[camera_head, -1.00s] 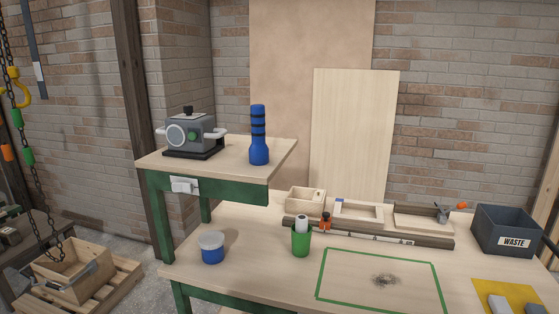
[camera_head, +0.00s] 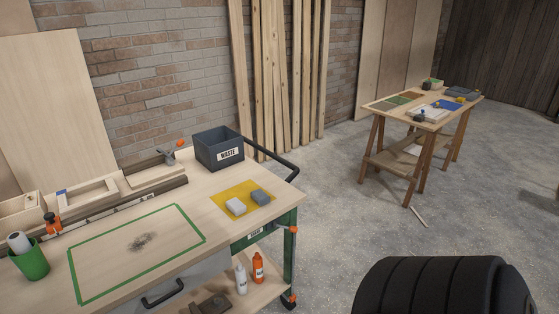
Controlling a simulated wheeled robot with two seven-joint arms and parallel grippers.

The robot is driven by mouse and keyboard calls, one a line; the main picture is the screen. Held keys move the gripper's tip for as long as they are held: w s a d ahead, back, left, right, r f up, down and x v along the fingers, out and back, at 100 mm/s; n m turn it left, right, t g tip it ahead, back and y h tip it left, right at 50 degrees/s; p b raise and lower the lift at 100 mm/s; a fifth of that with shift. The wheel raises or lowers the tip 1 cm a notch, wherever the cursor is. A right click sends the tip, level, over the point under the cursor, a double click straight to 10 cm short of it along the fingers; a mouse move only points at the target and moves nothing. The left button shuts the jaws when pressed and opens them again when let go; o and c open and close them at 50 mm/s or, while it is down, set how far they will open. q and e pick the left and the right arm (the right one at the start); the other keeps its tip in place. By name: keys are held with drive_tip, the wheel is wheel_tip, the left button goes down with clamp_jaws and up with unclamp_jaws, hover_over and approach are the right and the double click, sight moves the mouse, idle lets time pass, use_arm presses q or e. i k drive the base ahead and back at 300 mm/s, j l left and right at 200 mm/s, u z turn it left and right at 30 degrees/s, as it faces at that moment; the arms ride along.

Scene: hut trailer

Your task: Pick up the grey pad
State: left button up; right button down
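Two small blocks lie side by side on a yellow mat (camera_head: 229,193) near the right end of the workbench. The right one is a darker grey pad (camera_head: 261,197). The left one is a lighter, whitish-grey pad (camera_head: 236,206). Both lie flat and apart from each other. Neither of my grippers shows in the head view. A black ribbed part, likely mine, fills the lower right.
A dark WASTE bin (camera_head: 219,150) stands behind the mat. A green outline (camera_head: 137,250) with a dark smudge of debris inside lies to the left. A green cup (camera_head: 30,262) stands at far left. A trestle table (camera_head: 421,112) stands across open floor.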

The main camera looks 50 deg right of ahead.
sight(260, 197)
drive_tip(key=z, duration=1.45)
